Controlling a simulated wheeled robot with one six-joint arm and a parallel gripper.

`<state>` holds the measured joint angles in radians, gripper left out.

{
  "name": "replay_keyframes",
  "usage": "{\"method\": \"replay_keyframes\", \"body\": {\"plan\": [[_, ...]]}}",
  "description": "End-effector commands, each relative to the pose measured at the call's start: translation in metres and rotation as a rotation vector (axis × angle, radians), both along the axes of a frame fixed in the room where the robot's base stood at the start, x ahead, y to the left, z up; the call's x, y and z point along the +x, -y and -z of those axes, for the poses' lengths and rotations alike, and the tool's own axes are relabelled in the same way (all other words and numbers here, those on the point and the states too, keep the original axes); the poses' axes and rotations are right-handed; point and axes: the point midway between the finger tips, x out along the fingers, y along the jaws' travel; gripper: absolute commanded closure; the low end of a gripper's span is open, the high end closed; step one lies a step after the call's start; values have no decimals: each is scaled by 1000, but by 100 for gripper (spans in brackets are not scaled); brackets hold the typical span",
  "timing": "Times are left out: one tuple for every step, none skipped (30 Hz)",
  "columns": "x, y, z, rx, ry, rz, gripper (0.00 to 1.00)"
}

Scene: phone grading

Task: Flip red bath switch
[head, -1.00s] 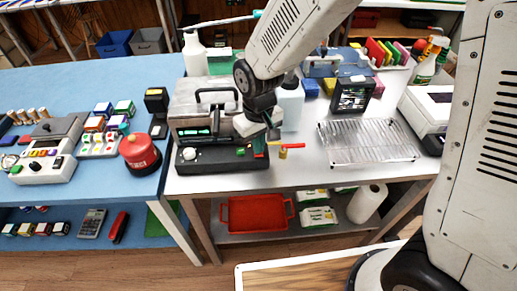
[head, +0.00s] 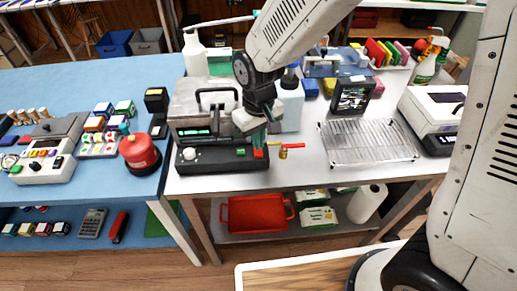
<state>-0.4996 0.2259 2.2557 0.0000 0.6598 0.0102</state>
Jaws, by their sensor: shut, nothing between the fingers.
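The bath (head: 203,112) is a grey metal box with a lid handle on the white table. Its black control panel (head: 215,160) in front has a white knob (head: 189,154), a green button and a red switch (head: 259,153) at the right end. My gripper (head: 258,143) is shut and points down at the red switch, its fingertips at or just above it. I cannot tell whether they touch. The fingers cover part of the switch, so its position is unclear.
A brass valve with a red lever (head: 288,147) sticks out just right of the panel.

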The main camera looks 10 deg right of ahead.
Motion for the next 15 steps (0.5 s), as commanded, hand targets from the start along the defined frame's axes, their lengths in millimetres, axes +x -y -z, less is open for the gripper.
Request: {"method": "replay_keyframes", "body": {"plan": [[0, 0, -4, 0, 1, 0, 100], [0, 0, -7, 0, 1, 0, 100], [0, 0, -10, 1, 2, 0, 100], [1, 0, -13, 1, 2, 0, 100], [0, 0, -15, 1, 2, 0, 100], [0, 0, -18, 0, 1, 0, 100], [0, 0, -21, 0, 1, 0, 100], [0, 0, -23, 1, 2, 0, 100], [1, 0, -26, 1, 2, 0, 100], [1, 0, -29, 1, 2, 0, 100], [1, 0, -31, 1, 2, 0, 100], [1, 0, -34, 1, 2, 0, 100], [1, 0, -36, 1, 2, 0, 100], [1, 0, -38, 1, 2, 0, 100], [0, 0, -40, 0, 1, 0, 100]]}}
